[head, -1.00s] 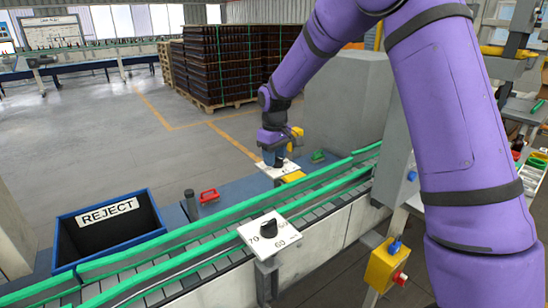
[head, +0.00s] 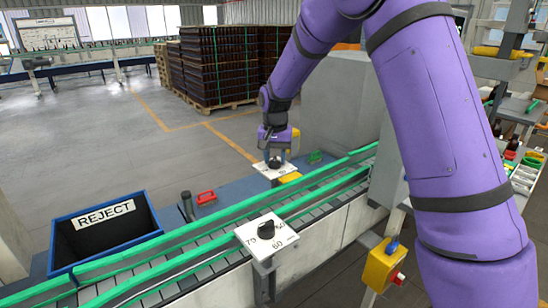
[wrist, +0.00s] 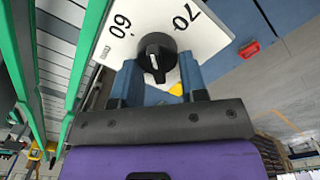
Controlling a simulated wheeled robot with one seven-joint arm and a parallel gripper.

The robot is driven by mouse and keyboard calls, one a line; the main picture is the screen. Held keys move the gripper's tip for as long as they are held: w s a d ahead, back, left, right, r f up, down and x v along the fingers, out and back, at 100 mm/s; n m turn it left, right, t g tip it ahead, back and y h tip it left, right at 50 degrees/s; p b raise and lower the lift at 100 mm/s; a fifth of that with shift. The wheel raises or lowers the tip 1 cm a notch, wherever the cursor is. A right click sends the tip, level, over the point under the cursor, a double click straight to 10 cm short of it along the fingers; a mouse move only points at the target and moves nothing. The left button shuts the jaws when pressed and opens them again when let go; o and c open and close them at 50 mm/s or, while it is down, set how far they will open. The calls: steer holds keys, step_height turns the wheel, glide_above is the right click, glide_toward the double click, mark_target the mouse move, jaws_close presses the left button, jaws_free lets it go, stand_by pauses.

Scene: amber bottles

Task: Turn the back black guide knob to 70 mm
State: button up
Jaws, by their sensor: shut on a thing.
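The back black guide knob (head: 274,164) sits on a white plate (head: 264,171) beyond the conveyor. My gripper (head: 274,157) reaches down onto it from above. In the wrist view, the knob (wrist: 157,52) stands between the two blue fingertips of my gripper (wrist: 158,68), which is shut on it. The plate (wrist: 205,38) shows the marks 60 and 70 on the far side of the knob. A pale line on the knob points toward the gripper's palm. A front black knob (head: 266,228) sits on a second white plate near me, apart from the gripper.
The conveyor with green guide rails (head: 200,239) runs between the two knob plates. A blue REJECT bin (head: 105,240) stands at left. A red-handled item (head: 206,197) lies beyond the rail. A grey housing (head: 340,105) stands right of the gripper.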

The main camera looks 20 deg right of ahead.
mark_target(278, 161)
steer(key=m, duration=0.4)
steer(key=shift+s+d+m, duration=0.1)
steer(key=shift+d+m, duration=0.1)
steer(key=shift+m, duration=0.1)
steer(key=shift+s+d+m, duration=0.1)
steer(key=shift+m, duration=1.05)
steer(key=shift+s+d+m, duration=0.1)
steer(key=shift+m, duration=1.05)
steer(key=o, duration=0.9)
step_height(278, 161, up, 11)
steer(key=shift+f, duration=0.1)
